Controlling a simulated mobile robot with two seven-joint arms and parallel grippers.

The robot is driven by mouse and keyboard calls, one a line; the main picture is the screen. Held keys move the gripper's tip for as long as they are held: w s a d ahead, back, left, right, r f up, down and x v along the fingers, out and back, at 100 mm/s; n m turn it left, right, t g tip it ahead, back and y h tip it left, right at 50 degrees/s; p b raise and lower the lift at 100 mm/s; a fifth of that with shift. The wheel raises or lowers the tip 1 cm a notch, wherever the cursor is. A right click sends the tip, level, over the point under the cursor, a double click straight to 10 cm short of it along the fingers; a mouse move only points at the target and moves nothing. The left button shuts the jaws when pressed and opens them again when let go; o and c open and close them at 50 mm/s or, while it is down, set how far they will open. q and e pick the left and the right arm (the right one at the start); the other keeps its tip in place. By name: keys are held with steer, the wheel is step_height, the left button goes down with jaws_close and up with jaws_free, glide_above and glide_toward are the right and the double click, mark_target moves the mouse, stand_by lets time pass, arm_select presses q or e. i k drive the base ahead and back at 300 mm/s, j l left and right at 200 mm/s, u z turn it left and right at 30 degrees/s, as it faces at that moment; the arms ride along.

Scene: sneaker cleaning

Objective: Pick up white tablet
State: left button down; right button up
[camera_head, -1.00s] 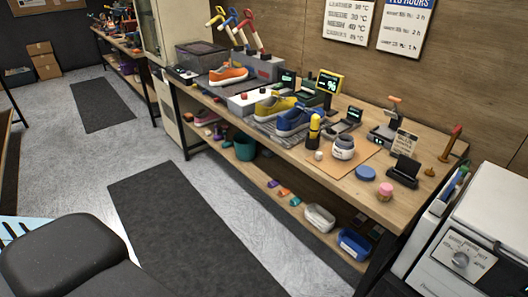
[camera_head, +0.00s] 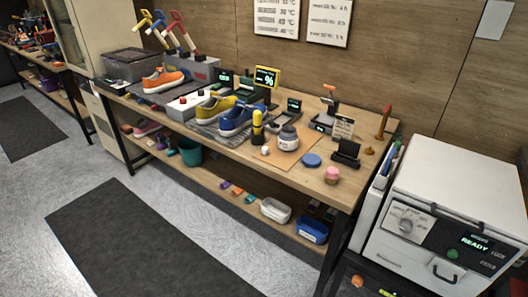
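A small whitish piece (camera_head: 265,151), possibly the white tablet, lies at the front of the wooden workbench (camera_head: 225,150). It is beside the foot of a yellow and black bottle (camera_head: 257,127) and near a white jar with a dark lid (camera_head: 288,138). It is too small to make out its shape for sure. Neither of my grippers is in view.
Blue (camera_head: 238,119), yellow (camera_head: 213,108) and orange (camera_head: 164,80) sneakers stand on the bench. A blue round lid (camera_head: 311,160) lies right of the jar. A white machine reading READY (camera_head: 460,190) stands at right. Floor with a dark mat (camera_head: 140,240) is clear.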

mark_target(265, 150)
steer(key=i+j, duration=0.3)
steer(key=j, duration=0.15)
steer(key=i+j, duration=0.25)
steer(key=j, duration=0.2)
steer(key=i+j+z, duration=0.1)
steer(key=i+j, duration=0.2)
steer(key=j, duration=0.15)
steer(key=z, duration=1.3)
